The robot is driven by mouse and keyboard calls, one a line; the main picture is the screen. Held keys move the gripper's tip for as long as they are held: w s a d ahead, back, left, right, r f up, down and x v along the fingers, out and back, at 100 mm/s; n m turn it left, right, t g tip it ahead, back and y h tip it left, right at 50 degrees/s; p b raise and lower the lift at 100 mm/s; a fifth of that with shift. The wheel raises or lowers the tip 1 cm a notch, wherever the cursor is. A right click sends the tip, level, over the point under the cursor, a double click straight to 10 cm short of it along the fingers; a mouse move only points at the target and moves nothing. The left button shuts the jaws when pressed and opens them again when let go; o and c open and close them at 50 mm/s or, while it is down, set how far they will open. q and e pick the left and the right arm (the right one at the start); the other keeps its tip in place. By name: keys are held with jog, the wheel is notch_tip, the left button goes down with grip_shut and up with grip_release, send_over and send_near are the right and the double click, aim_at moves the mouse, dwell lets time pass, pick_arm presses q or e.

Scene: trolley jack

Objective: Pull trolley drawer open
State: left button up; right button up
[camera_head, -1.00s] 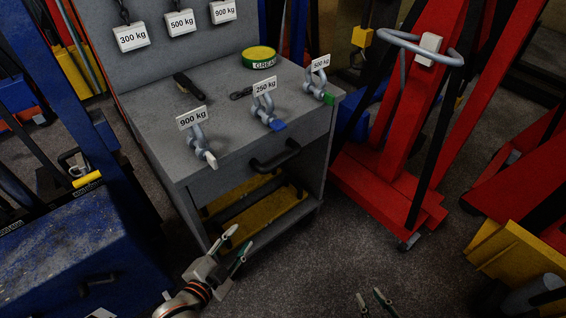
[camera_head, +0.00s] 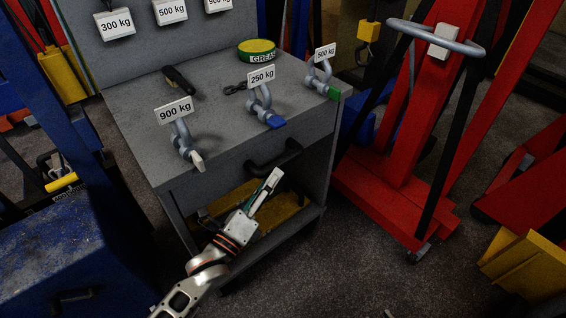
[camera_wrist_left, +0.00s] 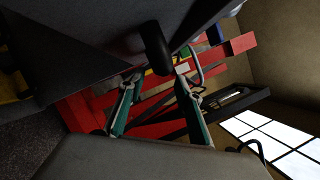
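The grey trolley (camera_head: 212,135) has a drawer (camera_head: 225,177) under its top, with the front flush with the body. A black bar handle (camera_head: 274,160) sits on the drawer front. My left gripper (camera_head: 270,180) is just below and in front of the handle, its fingers overlapping in the head view. In the left wrist view the two fingers of the left gripper (camera_wrist_left: 160,74) are spread apart and empty. The black handle (camera_wrist_left: 157,48) lies just beyond the fingertips, in line with the gap; contact is not evident. Only a small tip of my right gripper (camera_head: 388,313) shows at the bottom edge.
Shackles tagged 900 kg (camera_head: 183,140), 250 kg (camera_head: 262,104) and 500 kg (camera_head: 325,75) stand on the trolley top with a grease tin (camera_head: 257,50). A red jack (camera_head: 400,175) stands at right, a blue box (camera_head: 60,255) at left.

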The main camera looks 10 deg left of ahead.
aim_at(283, 163)
pick_arm(q)
jog(key=shift+b+x, duration=0.3)
jog(key=shift+x, duration=2.9)
grip_shut()
